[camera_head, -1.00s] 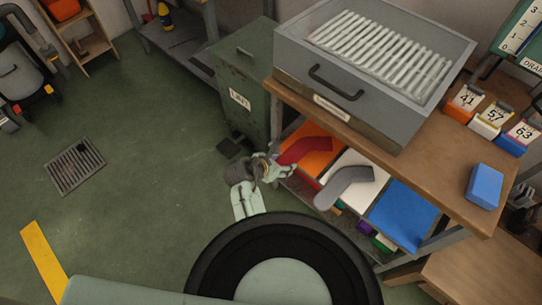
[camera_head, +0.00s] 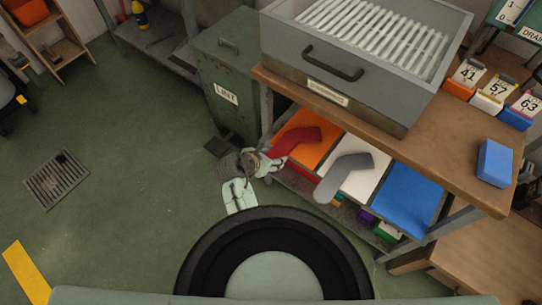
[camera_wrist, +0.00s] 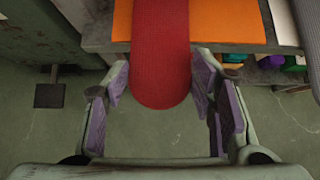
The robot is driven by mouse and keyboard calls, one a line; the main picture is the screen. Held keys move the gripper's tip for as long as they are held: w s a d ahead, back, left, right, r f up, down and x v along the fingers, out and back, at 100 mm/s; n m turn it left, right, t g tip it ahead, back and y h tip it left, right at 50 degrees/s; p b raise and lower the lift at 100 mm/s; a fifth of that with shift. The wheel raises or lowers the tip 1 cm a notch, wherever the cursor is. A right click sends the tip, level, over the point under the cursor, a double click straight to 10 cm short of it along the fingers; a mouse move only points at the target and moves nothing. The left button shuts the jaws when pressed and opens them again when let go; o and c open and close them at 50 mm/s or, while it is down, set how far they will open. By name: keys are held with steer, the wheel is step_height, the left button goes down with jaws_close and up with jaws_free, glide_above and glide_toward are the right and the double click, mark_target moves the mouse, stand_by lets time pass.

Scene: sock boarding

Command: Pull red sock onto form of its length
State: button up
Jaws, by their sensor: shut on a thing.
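The red sock (camera_head: 296,138) lies bent over the orange panel (camera_head: 303,120) on the shelf under the bench. My gripper (camera_head: 262,161) is at the sock's near left end, beside the shelf's edge. In the wrist view the sock's rounded red end (camera_wrist: 160,65) hangs between the two purple-padded fingers, and my gripper (camera_wrist: 161,95) is shut on it. A bent grey sock (camera_head: 343,178) lies on the white panel (camera_head: 365,152) to the right. I cannot make out which thing is a form of the red sock's length.
A grey drawer unit (camera_head: 350,88) with white slats stands on the wooden bench (camera_head: 440,150). Number cards 41, 57 and 63 stand on coloured blocks (camera_head: 487,97) near a blue block (camera_head: 495,163). A blue panel (camera_head: 405,205) is bare. A green lint bin (camera_head: 228,75) stands left.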

steer(key=o, duration=0.8)
steer(key=shift+o, duration=0.2)
steer(key=shift+f+b, duration=0.3)
steer(key=shift+b, duration=0.75)
steer(key=v, duration=1.1)
steer(key=shift+w+r, duration=0.35)
steer(key=shift+a, duration=0.1)
